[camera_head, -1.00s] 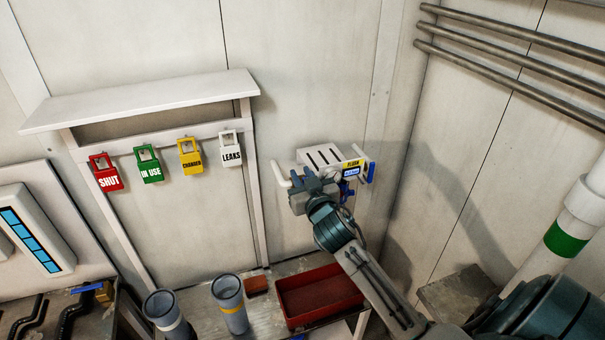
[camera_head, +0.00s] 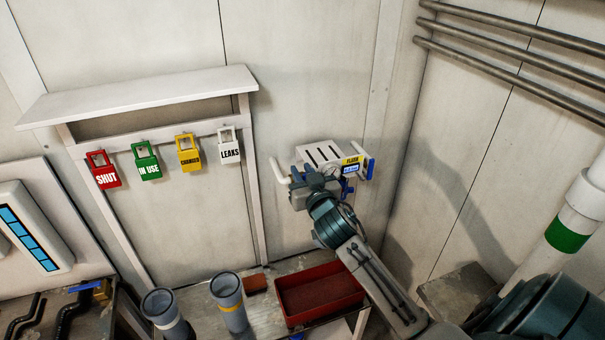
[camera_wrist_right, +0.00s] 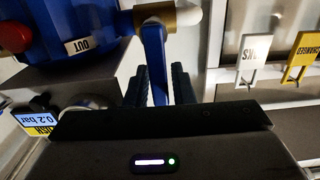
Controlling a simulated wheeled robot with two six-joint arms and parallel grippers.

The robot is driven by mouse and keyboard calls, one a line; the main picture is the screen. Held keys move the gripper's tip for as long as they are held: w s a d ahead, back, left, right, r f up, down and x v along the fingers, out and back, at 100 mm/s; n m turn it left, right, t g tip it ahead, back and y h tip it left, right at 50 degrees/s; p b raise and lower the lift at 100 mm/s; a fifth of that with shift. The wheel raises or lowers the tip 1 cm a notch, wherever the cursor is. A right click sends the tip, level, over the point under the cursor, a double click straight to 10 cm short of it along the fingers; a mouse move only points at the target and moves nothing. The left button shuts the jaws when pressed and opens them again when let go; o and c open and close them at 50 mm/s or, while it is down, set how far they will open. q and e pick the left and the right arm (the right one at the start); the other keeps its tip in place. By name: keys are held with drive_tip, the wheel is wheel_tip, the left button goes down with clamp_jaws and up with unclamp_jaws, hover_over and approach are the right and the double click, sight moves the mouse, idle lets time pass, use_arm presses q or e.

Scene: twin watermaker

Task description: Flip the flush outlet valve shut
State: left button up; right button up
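The flush unit (camera_head: 324,155) is a white box on the wall with a yellow FLUSH label and a small blue display. In the right wrist view its display (camera_wrist_right: 38,120) reads 0.2 bar. A blue body with an OUT label (camera_wrist_right: 82,45) shows there beside a brass and white fitting (camera_wrist_right: 170,18). A blue lever (camera_wrist_right: 153,55) comes down from the fitting between the fingers of my right gripper (camera_wrist_right: 159,85). The fingers lie close on either side of it; whether they press on it is unclear. In the head view my right gripper (camera_head: 312,188) covers the unit's lower front. My left gripper is out of view.
SHUT (camera_head: 104,172), IN USE (camera_head: 147,162), CHANGED (camera_head: 189,155) and LEAKS (camera_head: 229,148) tags hang left of the unit. Below are two grey cylinders (camera_head: 228,300) and a red tray (camera_head: 290,320). Pipes (camera_head: 510,55) run along the right wall.

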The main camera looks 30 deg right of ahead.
drive_tip(key=shift+s, duration=0.1)
drive_tip(key=shift+s+a+f+b, duration=0.1)
drive_tip(key=shift+s+f+b, duration=0.05)
drive_tip(key=shift+s+b, duration=0.15)
drive_tip(key=b+v, duration=0.4)
drive_tip(key=v, duration=0.6)
